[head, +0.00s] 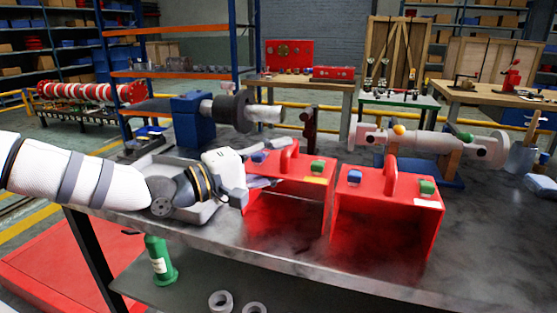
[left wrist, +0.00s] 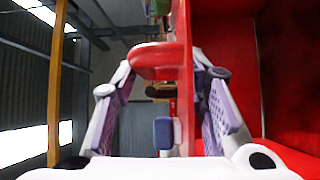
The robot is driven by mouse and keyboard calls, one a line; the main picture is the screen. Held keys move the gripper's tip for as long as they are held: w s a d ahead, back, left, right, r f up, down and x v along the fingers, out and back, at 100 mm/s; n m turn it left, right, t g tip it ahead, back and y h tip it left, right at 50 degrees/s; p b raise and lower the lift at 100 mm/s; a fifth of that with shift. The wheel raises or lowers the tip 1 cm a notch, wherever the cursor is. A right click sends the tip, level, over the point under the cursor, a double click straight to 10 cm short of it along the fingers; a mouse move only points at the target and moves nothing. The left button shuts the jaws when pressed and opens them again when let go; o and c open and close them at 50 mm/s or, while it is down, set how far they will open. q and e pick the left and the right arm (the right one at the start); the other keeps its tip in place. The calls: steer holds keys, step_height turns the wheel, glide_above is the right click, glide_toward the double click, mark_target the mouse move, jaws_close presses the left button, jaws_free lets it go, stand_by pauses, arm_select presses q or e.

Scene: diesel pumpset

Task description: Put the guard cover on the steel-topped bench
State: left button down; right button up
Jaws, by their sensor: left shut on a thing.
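Two open-fronted red guard covers with top handles are on the dark steel-topped bench (head: 330,272). The left guard cover (head: 308,205) has a blue and a green block on top; the right guard cover (head: 392,197) stands beside it. My left gripper (head: 266,174) is at the left cover's upper left side, shut on it. In the left wrist view my left gripper (left wrist: 165,70) has the red panel (left wrist: 187,115) and handle of that cover between its fingers. I cannot tell whether the held cover touches the bench. My right gripper is in neither view.
A grey tray (head: 203,213) lies under my left arm. Behind stand a blue block (head: 187,122) with a shaft and a pale roller (head: 425,145) on blue supports. The bench's front strip is clear. A green bottle (head: 159,263) is on the lower shelf.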

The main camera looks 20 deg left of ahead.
arm_select(q)
steer(key=shift+r, duration=0.15)
steer(key=c, duration=1)
jaws_free()
steer(key=shift+f, duration=0.2)
steer(key=shift+o, duration=0.2)
